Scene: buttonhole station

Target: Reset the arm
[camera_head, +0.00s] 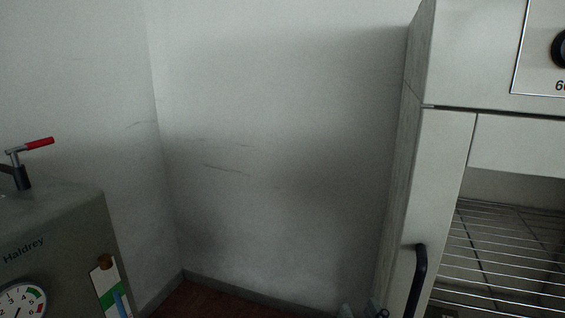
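Only a small part of my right gripper (364,312) shows, as grey and dark pieces at the bottom edge, just left of the white cabinet's black handle. Most of it is cut off by the frame, so I cannot tell whether it is open or shut, or whether it holds anything. My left gripper and arm are not in view.
A grey machine marked "Haldrey" (62,225) stands at left, with a red-handled lever (38,144) on top and a round gauge (20,301). A white cabinet (450,150) with wire racks (505,250) and a black handle (418,280) fills the right. Bare walls lie between.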

